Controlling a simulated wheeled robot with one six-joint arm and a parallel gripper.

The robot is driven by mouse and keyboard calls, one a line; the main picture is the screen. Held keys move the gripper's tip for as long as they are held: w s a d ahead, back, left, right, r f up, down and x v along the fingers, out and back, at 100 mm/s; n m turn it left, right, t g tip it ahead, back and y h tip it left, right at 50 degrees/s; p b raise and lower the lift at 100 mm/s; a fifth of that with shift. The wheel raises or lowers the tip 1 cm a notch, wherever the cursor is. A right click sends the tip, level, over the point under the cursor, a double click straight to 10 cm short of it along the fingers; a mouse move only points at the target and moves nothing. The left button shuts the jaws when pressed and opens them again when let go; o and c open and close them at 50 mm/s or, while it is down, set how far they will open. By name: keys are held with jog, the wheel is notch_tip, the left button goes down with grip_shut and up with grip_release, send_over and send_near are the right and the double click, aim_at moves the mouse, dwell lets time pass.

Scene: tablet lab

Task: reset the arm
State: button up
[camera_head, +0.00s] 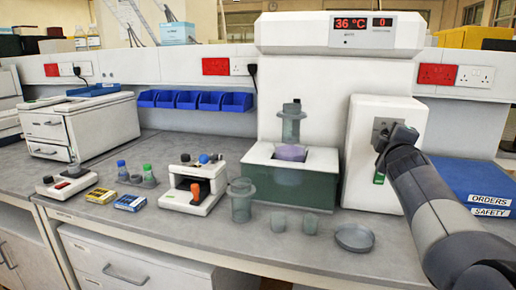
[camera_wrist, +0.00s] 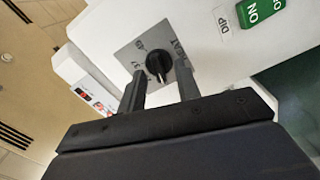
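My gripper (camera_head: 388,145) is at the front of the white box (camera_head: 366,185) on the right of the bench, with my arm reaching in from the lower right. In the wrist view my gripper (camera_wrist: 160,72) has its two dark fingers apart, with nothing seen clamped between them. A black dial knob (camera_wrist: 157,63) on a grey plate (camera_wrist: 130,55) shows between the fingertips. I cannot tell whether the fingertips straddle it or stop just short. A green switch (camera_wrist: 262,10) beside a "DIP" label sits further along the same face. In the head view my gripper partly hides the dial plate (camera_head: 380,127).
A tester with a red "36 °C" and "0" display (camera_head: 362,23) stands beside the box over a dark green tank (camera_head: 288,185). A glass vessel (camera_head: 241,200), small beakers (camera_head: 279,222) and a dish (camera_head: 355,237) stand along the front. Blue binders (camera_head: 470,185) lie right, behind my arm.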

jog(key=shift+s, duration=0.15)
jog(key=p+v, duration=0.1)
jog(key=v, duration=0.9)
jog(key=w+d+m+p, duration=0.3)
jog(key=w+m+p, duration=0.6)
jog(key=m+p, duration=0.7)
jog(key=m, duration=0.3)
jog(key=shift+w+r, duration=0.25)
jog(key=shift+w, duration=0.1)
dwell(0.5)
jog(key=shift+f, duration=0.15)
dwell(0.4)
